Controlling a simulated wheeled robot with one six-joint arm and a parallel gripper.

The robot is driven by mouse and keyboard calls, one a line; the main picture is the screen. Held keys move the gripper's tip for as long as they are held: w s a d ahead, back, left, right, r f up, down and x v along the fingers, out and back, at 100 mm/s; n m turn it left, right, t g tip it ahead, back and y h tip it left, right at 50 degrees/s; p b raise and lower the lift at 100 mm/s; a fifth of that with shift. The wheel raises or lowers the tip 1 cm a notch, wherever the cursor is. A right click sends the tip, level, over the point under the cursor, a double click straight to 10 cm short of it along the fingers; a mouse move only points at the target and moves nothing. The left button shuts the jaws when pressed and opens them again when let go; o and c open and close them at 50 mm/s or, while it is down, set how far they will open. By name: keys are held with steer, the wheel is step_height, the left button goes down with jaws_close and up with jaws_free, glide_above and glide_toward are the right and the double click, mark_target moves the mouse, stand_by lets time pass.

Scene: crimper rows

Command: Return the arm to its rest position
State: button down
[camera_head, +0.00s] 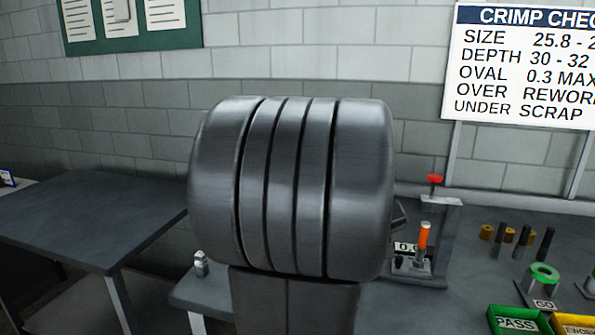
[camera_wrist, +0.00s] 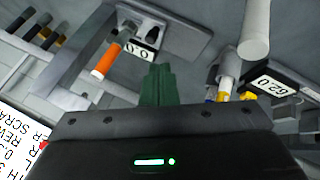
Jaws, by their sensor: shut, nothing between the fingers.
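In the wrist view, my gripper (camera_wrist: 157,85) shows as two dark green fingers pressed together, with nothing held between them. They point out over the bench, and the picture is turned so that the wall sign appears upside down. In the head view, a large grey ribbed joint of my own arm fills the middle and hides my gripper. The fingertips look apart from the fixtures around them, though the exact gap cannot be told.
An orange-handled gauge (camera_head: 423,237) with a small display stands on the right bench; it also shows in the wrist view (camera_wrist: 106,60). A green GO ring (camera_head: 543,275), a green PASS bin (camera_head: 517,322) and a yellow bin (camera_head: 577,325) are further right. The left table (camera_head: 90,215) is mostly bare.

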glide_toward(395, 262)
steer(key=x, duration=0.5)
steer(key=shift+f+b, duration=0.2)
steer(key=shift+b, duration=0.15)
steer(key=shift+r, duration=0.1)
